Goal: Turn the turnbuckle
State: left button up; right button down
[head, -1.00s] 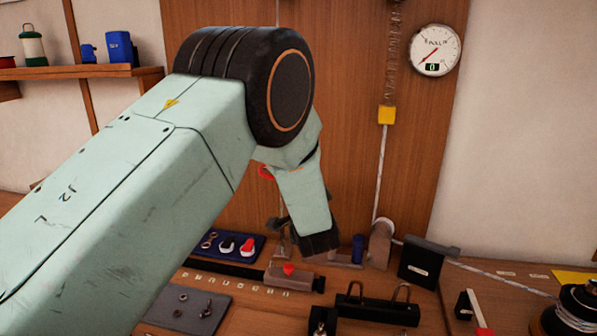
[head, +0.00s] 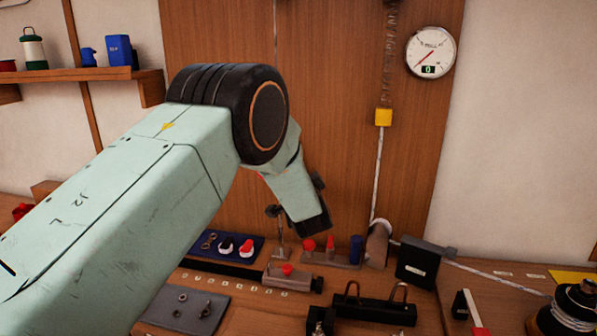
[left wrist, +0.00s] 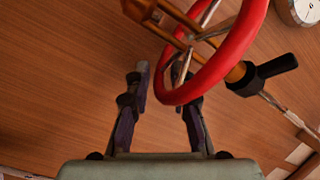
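In the left wrist view the turnbuckle shows as a brass-coloured frame (left wrist: 184,24) with metal rods and a red ring-shaped wheel (left wrist: 238,56) around it. A black crosspiece (left wrist: 270,74) sits at its lower right end, where a thin rod continues. My right gripper is not in view.
A dial gauge (head: 431,52) and a yellow block (head: 383,117) on a cord are at the wooden panel. The bench below holds a blue tray (head: 258,247), a grey mat (head: 165,312), a black box (head: 417,262) and a black bar with hooks (head: 375,311).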

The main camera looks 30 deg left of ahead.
pick_arm(q)
jog(key=shift+a+f, duration=0.1)
jog(key=shift+a, duration=0.05)
grip_shut()
